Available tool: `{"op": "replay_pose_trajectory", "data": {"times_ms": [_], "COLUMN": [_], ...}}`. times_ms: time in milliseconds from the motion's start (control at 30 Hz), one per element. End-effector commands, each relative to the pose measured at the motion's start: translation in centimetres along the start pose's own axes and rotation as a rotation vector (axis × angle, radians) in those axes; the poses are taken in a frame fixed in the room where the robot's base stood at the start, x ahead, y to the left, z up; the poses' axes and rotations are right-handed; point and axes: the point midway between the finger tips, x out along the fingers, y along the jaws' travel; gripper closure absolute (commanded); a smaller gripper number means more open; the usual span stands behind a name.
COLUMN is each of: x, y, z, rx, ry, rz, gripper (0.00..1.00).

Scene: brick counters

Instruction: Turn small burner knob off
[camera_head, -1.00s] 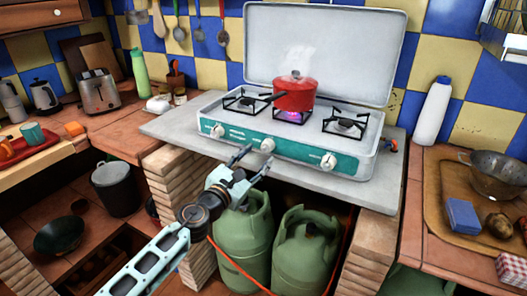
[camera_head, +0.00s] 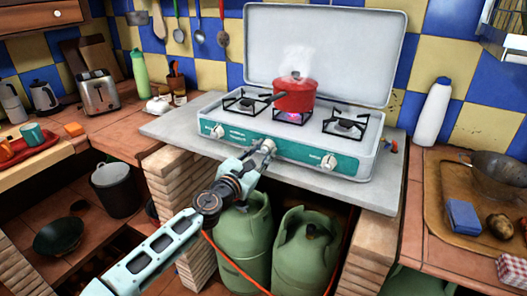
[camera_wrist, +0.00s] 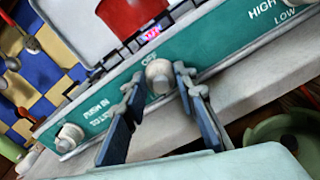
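A camping stove with a teal front panel (camera_head: 238,134) stands on the counter. It has three white knobs: left (camera_head: 217,131), middle (camera_head: 268,146) and right (camera_head: 328,162). A red pot (camera_head: 295,95) steams on the middle burner, where a purple-blue flame (camera_head: 291,117) shows. My gripper (camera_wrist: 160,76) is at the middle knob, which also shows in the wrist view (camera_wrist: 159,77). The two fingers are apart, one on each side of this knob. A small gap seems to show, but contact is hard to judge. The left knob (camera_wrist: 69,137) is clear of the fingers.
The stove's raised lid (camera_head: 320,50) stands behind the burners. Green gas bottles (camera_head: 244,235) sit under the counter, with an orange hose (camera_head: 232,262) near my arm. A white bottle (camera_head: 432,112) stands to the right. The space in front of the panel is otherwise free.

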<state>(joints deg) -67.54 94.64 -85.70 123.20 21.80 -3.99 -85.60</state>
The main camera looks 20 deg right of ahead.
Motion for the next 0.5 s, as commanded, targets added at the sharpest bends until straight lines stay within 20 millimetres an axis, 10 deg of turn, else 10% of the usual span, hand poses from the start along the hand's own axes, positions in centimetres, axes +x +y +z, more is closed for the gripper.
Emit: {"op": "replay_pose_trajectory", "data": {"times_ms": [500], "x": [-0.01], "y": [-0.05], "z": [-0.06], "rx": [0.083], "ry": [0.0], "rz": [0.0], "gripper": [0.98]}}
